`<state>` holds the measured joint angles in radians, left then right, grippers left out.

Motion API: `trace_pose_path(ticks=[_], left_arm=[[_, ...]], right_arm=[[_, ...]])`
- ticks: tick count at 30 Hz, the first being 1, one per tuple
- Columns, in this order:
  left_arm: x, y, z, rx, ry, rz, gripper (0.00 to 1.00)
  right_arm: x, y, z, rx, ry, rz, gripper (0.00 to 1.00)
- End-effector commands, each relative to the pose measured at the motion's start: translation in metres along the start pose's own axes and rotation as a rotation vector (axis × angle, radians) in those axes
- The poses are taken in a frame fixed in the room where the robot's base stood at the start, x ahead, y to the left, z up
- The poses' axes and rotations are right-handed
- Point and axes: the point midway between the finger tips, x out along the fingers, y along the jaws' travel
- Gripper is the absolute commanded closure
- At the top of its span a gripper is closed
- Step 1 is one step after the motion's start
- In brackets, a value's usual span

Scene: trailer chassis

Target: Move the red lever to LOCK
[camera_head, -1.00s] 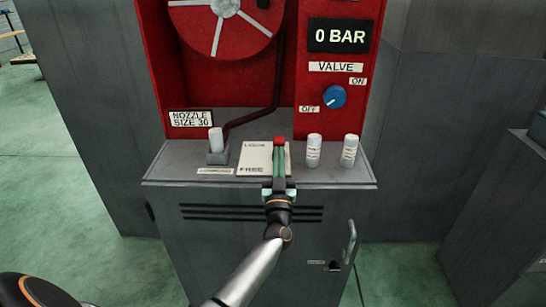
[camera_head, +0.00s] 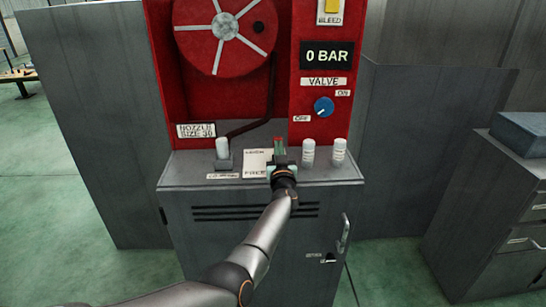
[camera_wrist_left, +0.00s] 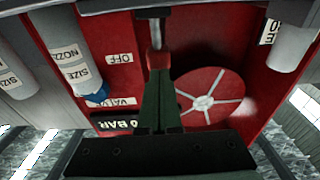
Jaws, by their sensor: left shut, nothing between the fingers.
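A pale plate (camera_head: 255,164) lettered LOCK at its far end and FREE at its near end lies on the grey cabinet top. The red lever knob (camera_head: 278,138) shows just beyond my left gripper (camera_head: 279,147), near the LOCK end. In the left wrist view, which is upside down, the red knob (camera_wrist_left: 157,60) sits on a metal shaft (camera_wrist_left: 155,34), right at the tips of my left gripper (camera_wrist_left: 156,76). The fingers are shut with nothing between them. I cannot tell whether they touch the knob. The lever's base is mostly hidden. My right gripper is not in view.
Two white cylinders (camera_head: 309,153) (camera_head: 339,150) stand close right of the plate. Another white cylinder (camera_head: 222,148) stands left in a holder. Behind rises a red panel with a reel (camera_head: 224,30), a 0 BAR display (camera_head: 327,55) and a blue valve knob (camera_head: 324,107).

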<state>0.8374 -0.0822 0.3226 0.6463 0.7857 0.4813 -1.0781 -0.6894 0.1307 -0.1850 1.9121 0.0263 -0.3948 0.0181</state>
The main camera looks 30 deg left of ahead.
Motion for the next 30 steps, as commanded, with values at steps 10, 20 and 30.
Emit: trace_pose_path(ticks=[10, 20, 30], left_arm=[[0.018, -0.002, -0.010, -0.001, -0.022, -0.003, 1.00], [0.030, -0.001, -0.006, -0.001, -0.138, 0.000, 1.00], [0.035, -0.001, -0.008, 0.000, -0.136, -0.001, 1.00]], right_arm=[[0.000, 0.001, -0.010, -0.002, 0.015, 0.001, 0.23], [-0.011, 0.000, -0.024, -0.002, 0.021, 0.002, 0.23], [-0.007, 0.001, -0.016, -0.002, 0.013, 0.002, 0.23]])
